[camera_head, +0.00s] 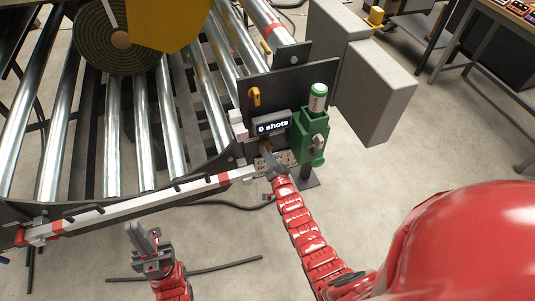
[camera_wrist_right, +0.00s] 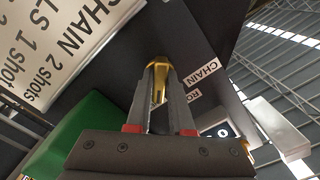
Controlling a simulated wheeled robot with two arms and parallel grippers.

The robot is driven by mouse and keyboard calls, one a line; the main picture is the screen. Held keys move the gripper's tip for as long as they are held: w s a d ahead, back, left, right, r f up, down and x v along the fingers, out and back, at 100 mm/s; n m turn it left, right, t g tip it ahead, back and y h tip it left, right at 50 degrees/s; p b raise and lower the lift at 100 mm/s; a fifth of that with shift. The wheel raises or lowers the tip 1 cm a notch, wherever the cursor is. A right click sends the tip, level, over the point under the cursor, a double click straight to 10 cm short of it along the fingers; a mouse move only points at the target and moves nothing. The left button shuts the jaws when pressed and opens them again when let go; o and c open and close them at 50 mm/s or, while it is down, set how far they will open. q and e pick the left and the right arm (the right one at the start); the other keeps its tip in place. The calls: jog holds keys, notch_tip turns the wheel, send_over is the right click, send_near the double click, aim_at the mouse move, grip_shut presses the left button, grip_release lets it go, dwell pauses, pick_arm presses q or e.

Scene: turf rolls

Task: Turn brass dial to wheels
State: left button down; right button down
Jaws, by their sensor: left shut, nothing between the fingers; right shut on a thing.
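The brass dial (camera_wrist_right: 159,82) is between the two fingertips of my right gripper (camera_wrist_right: 160,88) in the right wrist view, and the fingers are shut on it. Labels beside it read "CHAIN" (camera_wrist_right: 201,72) and "RO", the second partly hidden. In the head view my right gripper (camera_head: 269,160) reaches the panel below a display (camera_head: 272,126) that reads "0 shots". The dial is mostly hidden there. I cannot tell exactly where its pointer points. My left gripper (camera_head: 148,243) is shut and empty over the floor, away from the panel.
A green holder (camera_head: 312,130) with a green-capped white cylinder (camera_head: 317,98) stands right of the display. A yellow knob (camera_head: 254,96) is on the panel (camera_head: 288,78). The roller conveyor (camera_head: 115,130) carries a turf roll (camera_head: 92,40). Grey boxes (camera_head: 375,90) stand behind.

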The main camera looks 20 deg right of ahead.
dwell(0.3)
jog(key=c, duration=0.8)
grip_release()
jog(key=s+b, duration=0.3)
jog(key=s, duration=1.4)
jog(key=shift+s+d, duration=0.25)
jog(key=shift+d, duration=0.05)
